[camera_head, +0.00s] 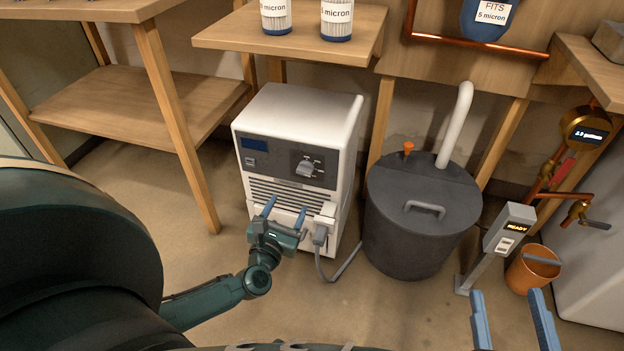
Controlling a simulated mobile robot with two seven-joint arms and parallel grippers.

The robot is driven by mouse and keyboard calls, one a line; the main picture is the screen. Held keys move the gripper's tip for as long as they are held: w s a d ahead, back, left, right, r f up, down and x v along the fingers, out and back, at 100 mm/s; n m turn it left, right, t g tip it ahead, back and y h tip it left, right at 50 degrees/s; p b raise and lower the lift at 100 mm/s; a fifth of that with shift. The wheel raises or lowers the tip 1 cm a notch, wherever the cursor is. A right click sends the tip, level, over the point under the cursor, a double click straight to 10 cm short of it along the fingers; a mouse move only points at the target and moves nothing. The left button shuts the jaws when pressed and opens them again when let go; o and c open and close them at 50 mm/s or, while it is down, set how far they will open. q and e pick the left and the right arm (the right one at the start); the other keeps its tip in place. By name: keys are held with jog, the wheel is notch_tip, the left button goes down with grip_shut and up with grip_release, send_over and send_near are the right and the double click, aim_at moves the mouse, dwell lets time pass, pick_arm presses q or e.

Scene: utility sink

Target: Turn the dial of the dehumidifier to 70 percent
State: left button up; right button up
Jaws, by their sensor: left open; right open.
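The dehumidifier (342,114) is a white box with a grey front panel, standing on the floor in the middle of the view. Its grey dial (305,168) sits on a dark plate at the panel's right, with small marks around it that are too small to read. A dark display (255,144) is at the panel's left. My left gripper (285,207) is open and empty in front of the lower vents, below the dial. I cannot tell whether it touches the front. My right gripper (511,306) is open and empty at the lower right, away from the dehumidifier.
A dark lidded tank (420,225) with a white pipe (457,120) stands right of the dehumidifier. A grey post with a READY display (508,228) and an orange bucket (532,267) stand farther right. A wooden shelf (120,112) is at left; a grey hose (345,267) lies on the floor.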

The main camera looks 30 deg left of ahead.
aim_at(303, 174)
pick_arm(q)
jog(key=b+x, duration=0.3)
jog(key=x, duration=0.8)
jog(key=shift+w, duration=0.3)
jog(key=shift+w+a+r, duration=0.1)
jog(key=shift+w, duration=0.2)
pick_arm(e)
jog(key=shift+a+m, duration=0.3)
jog(key=shift+r, duration=0.1)
jog(key=shift+y, duration=0.3)
pick_arm(q)
jog(key=c, duration=1)
pick_arm(e)
jog(key=shift+f, duration=0.2)
